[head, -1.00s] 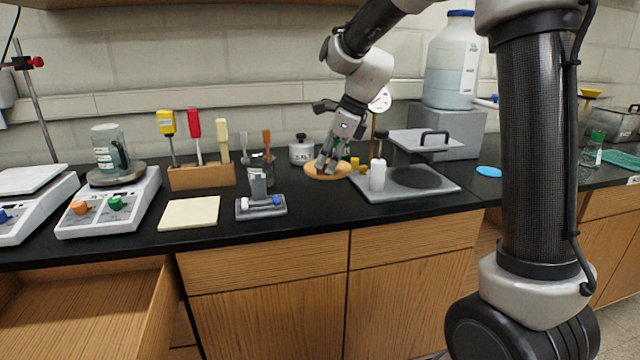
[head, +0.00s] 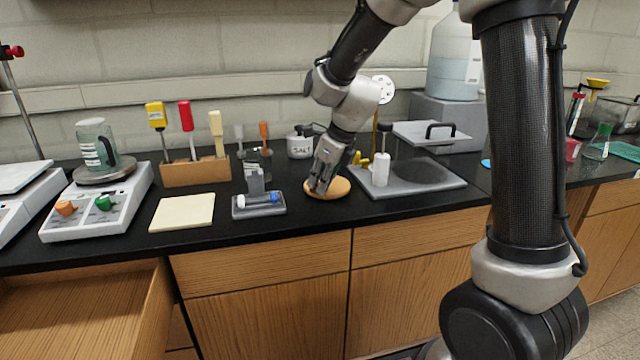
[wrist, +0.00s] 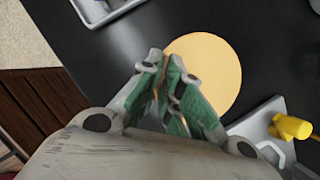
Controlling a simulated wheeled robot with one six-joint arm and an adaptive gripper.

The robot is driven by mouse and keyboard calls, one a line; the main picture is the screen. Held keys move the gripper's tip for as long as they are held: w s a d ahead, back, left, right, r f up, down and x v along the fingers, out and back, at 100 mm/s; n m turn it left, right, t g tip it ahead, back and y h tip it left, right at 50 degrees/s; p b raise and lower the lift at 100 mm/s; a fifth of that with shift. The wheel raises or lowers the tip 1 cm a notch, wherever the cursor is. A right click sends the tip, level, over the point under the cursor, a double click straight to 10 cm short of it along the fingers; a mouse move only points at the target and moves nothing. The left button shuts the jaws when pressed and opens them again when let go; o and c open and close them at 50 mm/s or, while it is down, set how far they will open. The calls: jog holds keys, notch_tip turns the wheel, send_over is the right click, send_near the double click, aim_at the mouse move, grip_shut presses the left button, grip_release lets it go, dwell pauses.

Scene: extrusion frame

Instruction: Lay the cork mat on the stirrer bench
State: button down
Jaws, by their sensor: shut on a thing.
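The cork mat (head: 338,187) is a round tan disc at the black bench top, between a small grey tray and a grey plate. My gripper (head: 318,188) is shut on the mat's near-left rim, pointing down; the fingers also show in the wrist view (wrist: 162,70). I cannot tell whether the mat touches the bench or hangs slightly above it. The black stirrer bench (head: 110,240) carries a stirrer hotplate (head: 122,195) with a beaker on its left part.
The grey tray (head: 259,210) holds a white and blue item. A pale yellow square (head: 182,212) lies left of it. The salt jar (head: 300,145) stands behind the mat. A white bottle (head: 381,169) stands on the grey plate (head: 440,184). A drawer (head: 85,310) stands open at lower left.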

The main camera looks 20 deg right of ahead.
jog(key=shift+f, duration=0.3)
jog(key=c, duration=1.6)
grip_release()
jog(key=v, duration=1.2)
jog(key=shift+s+d+r+n+t+h, duration=0.15)
jog(key=shift+s+d+n+h, duration=0.35)
jog(key=shift+s+d+n, duration=2.9)
jog(key=shift+s+d+r+n+t+h, duration=0.15)
jog(key=shift+s+d+n+h, duration=0.85)
jog(key=shift+s+n, duration=4.35)
jog(key=shift+s+d+r+n+t, duration=0.1)
jog(key=shift+s+d+n+t, duration=0.1)
jog(key=shift+s+d+n, duration=3.4)
